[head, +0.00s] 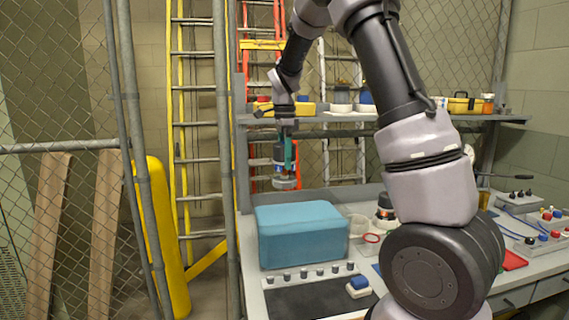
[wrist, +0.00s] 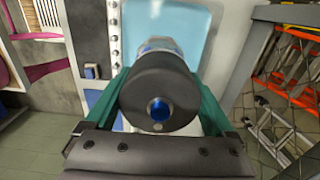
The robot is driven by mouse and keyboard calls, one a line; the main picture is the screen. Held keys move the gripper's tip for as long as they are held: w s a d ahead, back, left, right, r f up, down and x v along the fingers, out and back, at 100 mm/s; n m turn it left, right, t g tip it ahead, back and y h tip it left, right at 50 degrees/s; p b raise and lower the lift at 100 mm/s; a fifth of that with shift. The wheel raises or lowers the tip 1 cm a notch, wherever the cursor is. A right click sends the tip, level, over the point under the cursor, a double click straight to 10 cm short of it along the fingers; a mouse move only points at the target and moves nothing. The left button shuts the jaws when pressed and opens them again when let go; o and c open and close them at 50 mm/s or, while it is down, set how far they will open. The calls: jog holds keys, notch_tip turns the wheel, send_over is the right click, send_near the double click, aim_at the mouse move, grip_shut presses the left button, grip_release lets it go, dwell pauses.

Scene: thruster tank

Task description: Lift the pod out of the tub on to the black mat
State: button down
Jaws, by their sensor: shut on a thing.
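The pod (head: 286,181) is a dark cylinder with a light lower end, hanging upright in the air. My gripper (head: 288,155) has green fingers shut on its sides. In the wrist view the pod (wrist: 160,88) shows end-on, with a blue centre, between the two fingers. The blue tub (head: 301,236) stands on the bench below the pod in the head view, and the pod is clear of it. The tub (wrist: 192,30) also shows behind the pod in the wrist view. The black mat (head: 305,299) lies in front of the tub, partly cut off by the frame edge.
A strip with several knobs (head: 312,274) runs between tub and mat. A blue and white block (head: 358,287) sits at the mat's right side. Clear cups and a red ring (head: 371,238) stand right of the tub. A shelf (head: 350,117) with boxes is behind.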

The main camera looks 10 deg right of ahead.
jog(key=shift+r, duration=2.65)
jog(key=shift+f, duration=0.1)
